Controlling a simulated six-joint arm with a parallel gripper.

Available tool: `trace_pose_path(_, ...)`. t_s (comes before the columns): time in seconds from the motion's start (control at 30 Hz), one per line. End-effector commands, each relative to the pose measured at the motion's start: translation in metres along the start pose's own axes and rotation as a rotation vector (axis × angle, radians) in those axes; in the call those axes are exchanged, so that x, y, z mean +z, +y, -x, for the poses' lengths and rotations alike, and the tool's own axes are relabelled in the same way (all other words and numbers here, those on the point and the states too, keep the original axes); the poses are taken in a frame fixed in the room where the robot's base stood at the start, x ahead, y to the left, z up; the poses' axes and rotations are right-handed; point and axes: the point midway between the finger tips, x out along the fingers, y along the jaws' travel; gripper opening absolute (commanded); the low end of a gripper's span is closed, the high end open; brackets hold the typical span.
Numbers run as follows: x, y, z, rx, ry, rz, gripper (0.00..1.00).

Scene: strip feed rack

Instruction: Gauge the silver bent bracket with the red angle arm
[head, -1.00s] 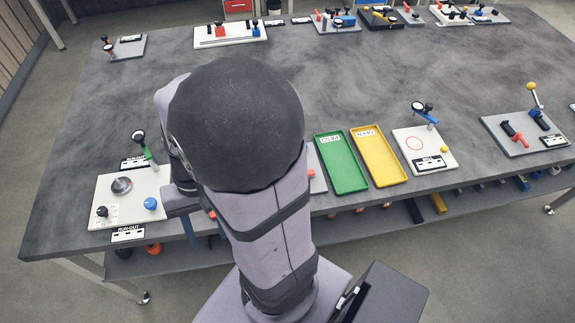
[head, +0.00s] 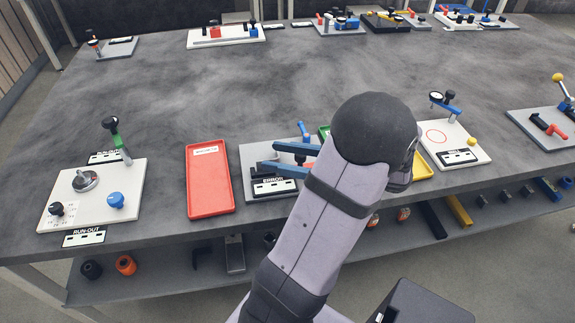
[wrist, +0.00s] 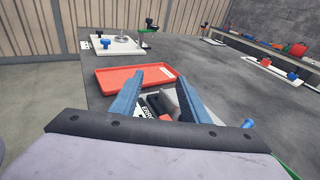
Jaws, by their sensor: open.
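My gripper (head: 268,157) is open, its two blue fingers pointing left above a grey plate (head: 250,150) with a label that seems to read ERROR. In the wrist view my gripper (wrist: 157,82) frames a dark block and a grey piece (wrist: 168,98) on that plate. I cannot tell whether this grey piece is the silver bent bracket. A red part (head: 300,160) shows between the fingers in the head view. It may be the red angle arm, but the fingers and my arm hide much of it. Nothing is visibly held.
A red tray (head: 209,200) lies left of the plate. Farther left is the RUN-OUT fixture (head: 60,200). A yellow tray (head: 424,172) and a white fixture (head: 470,143) stand to the right. A shelf (head: 160,285) with loose parts runs below the front edge. The table's middle is clear.

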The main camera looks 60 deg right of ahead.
Motion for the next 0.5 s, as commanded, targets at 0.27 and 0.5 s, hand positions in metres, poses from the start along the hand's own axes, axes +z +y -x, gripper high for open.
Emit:
trace_pose_path(0.27, -0.028, -0.037, 0.059, -0.221, -0.136, -0.066, 0.42)
trace_pose_path(0.5, -0.036, -0.038, 0.062, -0.232, -0.144, -0.065, 0.42)
